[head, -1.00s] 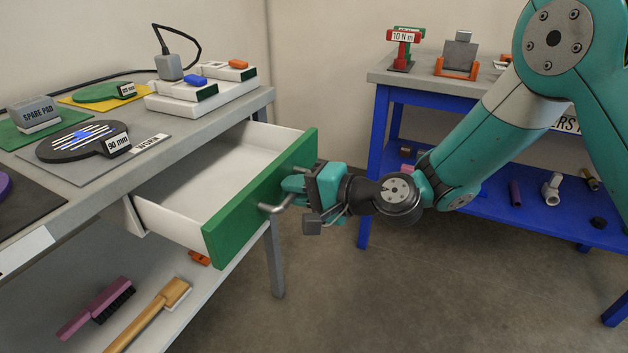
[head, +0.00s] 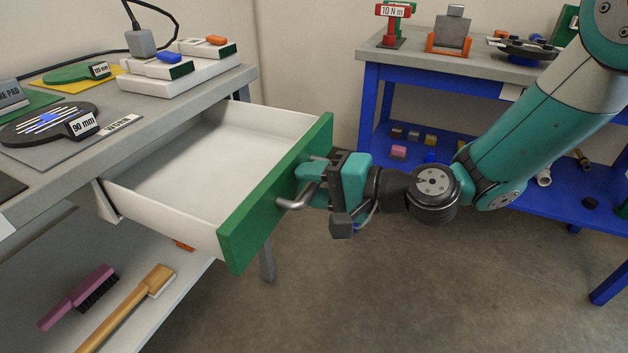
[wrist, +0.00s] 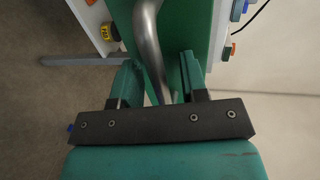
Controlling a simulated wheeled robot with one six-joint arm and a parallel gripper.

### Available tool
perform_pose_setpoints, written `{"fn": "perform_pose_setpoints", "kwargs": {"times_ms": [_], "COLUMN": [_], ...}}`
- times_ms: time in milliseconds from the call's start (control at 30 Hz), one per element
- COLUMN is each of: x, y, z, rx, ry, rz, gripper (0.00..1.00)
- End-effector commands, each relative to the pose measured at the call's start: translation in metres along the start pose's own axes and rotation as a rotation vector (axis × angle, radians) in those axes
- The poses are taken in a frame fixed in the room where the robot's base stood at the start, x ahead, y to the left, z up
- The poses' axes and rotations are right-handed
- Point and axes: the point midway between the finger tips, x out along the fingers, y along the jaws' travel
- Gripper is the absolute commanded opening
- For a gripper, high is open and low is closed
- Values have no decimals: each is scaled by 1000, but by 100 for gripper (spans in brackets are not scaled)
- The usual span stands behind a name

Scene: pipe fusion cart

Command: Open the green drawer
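The green drawer (head: 262,205) has a green front and a white inside. It stands well out from under the grey worktop and looks empty. A bent grey metal handle (head: 297,200) sticks out from its front. My gripper (head: 312,185) is at this handle, in front of the drawer's face. A small gap seems to show beside the right finger. The green front (wrist: 185,30) is just beyond the fingertips.
The grey worktop (head: 190,100) holds a black 90 mm disc (head: 45,122) and white boxes (head: 180,82). A lower shelf bears a pink brush (head: 80,295) and a wooden-handled brush (head: 130,305). A blue bench (head: 480,80) stands behind my arm. Floor is clear in front of the drawer.

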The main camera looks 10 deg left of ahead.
Motion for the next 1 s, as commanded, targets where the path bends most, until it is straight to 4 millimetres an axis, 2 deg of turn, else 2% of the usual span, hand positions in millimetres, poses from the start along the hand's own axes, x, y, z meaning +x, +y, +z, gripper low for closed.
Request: {"fn": "perform_pose_setpoints", "kwargs": {"times_ms": [367,533,667,1000], "x": [-1,-14,-40,-127], "y": [0,0,0,0], "z": [-3,-5,-5,-3], "rx": [-3,-1,1,1], "ry": [9,13,14,13], "rz": [-1,1,0,-1], "gripper": [40,40,40,40]}}
